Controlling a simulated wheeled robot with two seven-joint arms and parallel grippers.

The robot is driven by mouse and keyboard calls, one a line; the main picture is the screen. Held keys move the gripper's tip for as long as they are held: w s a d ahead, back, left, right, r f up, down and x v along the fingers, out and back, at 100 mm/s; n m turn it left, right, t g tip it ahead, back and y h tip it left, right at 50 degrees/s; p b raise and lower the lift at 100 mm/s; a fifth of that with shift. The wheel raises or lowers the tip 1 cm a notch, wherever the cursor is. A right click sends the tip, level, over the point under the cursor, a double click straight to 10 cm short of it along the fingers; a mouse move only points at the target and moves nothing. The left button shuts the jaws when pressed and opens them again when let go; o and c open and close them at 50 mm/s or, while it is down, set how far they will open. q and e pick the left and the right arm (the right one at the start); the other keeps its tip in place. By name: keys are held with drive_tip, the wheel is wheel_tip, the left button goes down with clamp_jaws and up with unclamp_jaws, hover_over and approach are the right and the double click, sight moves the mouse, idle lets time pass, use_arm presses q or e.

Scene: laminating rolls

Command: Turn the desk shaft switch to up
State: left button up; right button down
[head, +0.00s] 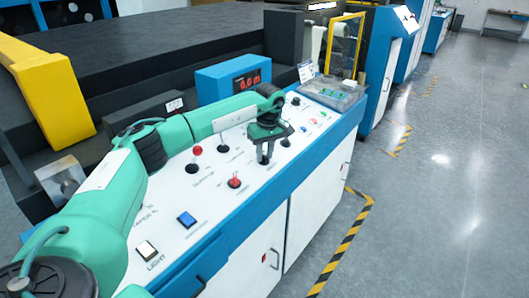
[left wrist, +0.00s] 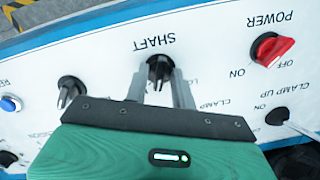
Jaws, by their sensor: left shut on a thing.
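The shaft switch (left wrist: 159,67) is a black rotary knob on the white panel, below an upside-down SHAFT label in the left wrist view. My left gripper (left wrist: 160,86) has its two grey fingers on either side of this knob, shut on it. In the head view my left gripper (head: 264,158) points down at the panel, and its fingers hide most of the knob. The knob's exact angle is hard to tell. My right gripper is not in view.
The white control panel (head: 208,185) holds a red POWER switch (left wrist: 272,48), another black knob (left wrist: 70,88), a CLAMP UP switch (left wrist: 278,116), a red-topped lever (head: 197,152) and a blue button (head: 186,219). A blue display box (head: 225,80) stands behind. Open floor lies right.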

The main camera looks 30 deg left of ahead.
use_arm(q)
drive_tip(key=shift+m+g, duration=0.3)
drive_tip(key=shift+m, duration=2)
drive_tip(key=o, duration=0.6)
drive_tip(key=shift+o, duration=0.2)
